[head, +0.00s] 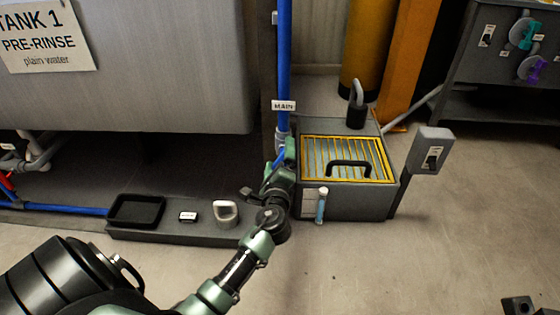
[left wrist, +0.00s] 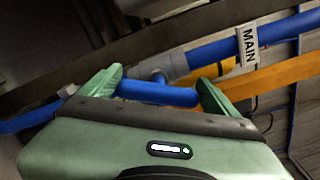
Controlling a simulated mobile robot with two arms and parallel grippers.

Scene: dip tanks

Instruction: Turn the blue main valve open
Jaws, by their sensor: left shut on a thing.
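The blue main valve's lever (left wrist: 155,92) lies between the two green fingers of my left gripper (left wrist: 158,90) in the left wrist view. The fingers are shut on it. Behind it is the grey fitting (left wrist: 172,66) on the blue pipe (left wrist: 205,53), beside the white MAIN label (left wrist: 247,43). In the head view, my left gripper (head: 285,158) is at the foot of the vertical blue pipe (head: 284,70), below the MAIN label (head: 284,105). It hides most of the valve there.
A grey box with a yellow-rimmed grate (head: 308,140) stands just right of the gripper, with a switch post (head: 431,150) beside it. A low ledge (head: 160,234) with a black tray (head: 137,224) is at left. Tank 1 (head: 150,95) is above it. The floor at lower right is mostly clear.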

